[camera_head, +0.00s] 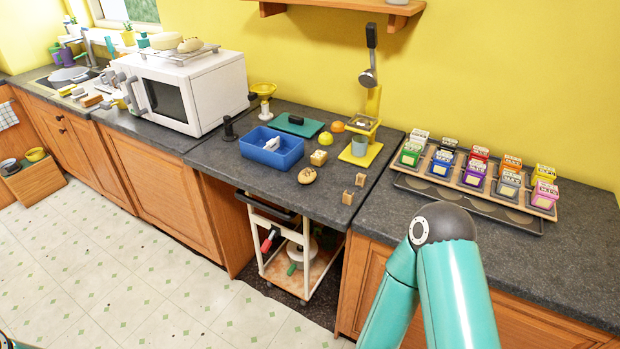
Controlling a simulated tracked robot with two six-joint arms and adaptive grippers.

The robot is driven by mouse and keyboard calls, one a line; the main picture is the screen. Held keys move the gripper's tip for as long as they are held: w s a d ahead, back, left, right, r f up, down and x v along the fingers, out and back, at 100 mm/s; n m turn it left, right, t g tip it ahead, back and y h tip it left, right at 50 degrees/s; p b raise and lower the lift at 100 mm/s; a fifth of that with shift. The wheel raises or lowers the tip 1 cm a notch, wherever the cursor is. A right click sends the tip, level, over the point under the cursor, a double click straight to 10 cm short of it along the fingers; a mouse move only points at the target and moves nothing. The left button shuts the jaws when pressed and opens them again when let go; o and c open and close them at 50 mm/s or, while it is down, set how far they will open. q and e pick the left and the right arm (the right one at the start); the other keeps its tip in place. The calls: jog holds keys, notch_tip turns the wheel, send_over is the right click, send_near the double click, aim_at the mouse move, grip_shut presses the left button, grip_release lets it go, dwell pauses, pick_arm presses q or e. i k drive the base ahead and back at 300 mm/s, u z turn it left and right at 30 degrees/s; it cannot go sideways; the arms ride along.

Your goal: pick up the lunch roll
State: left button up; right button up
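A small round tan roll with dark specks (307,175) lies on the dark countertop, in front of a pale yellow block and to the right of the blue tub. A second bread-like tan piece (190,45) lies on a rack on top of the white microwave. I cannot tell for sure which one is the lunch roll; both are clear of my arms. My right arm's teal links rise at the lower right, but its gripper does not show. My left gripper does not show either.
A blue tub (271,148), a lemon (325,138), a juice press (366,120) with a grey cup and two small wooden blocks surround the counter roll. A rack of coloured cartons (478,172) stands at right. A white cart (290,250) stands under the counter.

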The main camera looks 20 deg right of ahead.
aim_at(308, 176)
jog(key=z, duration=0.1)
jog(key=i, duration=1)
jog(key=u, duration=0.1)
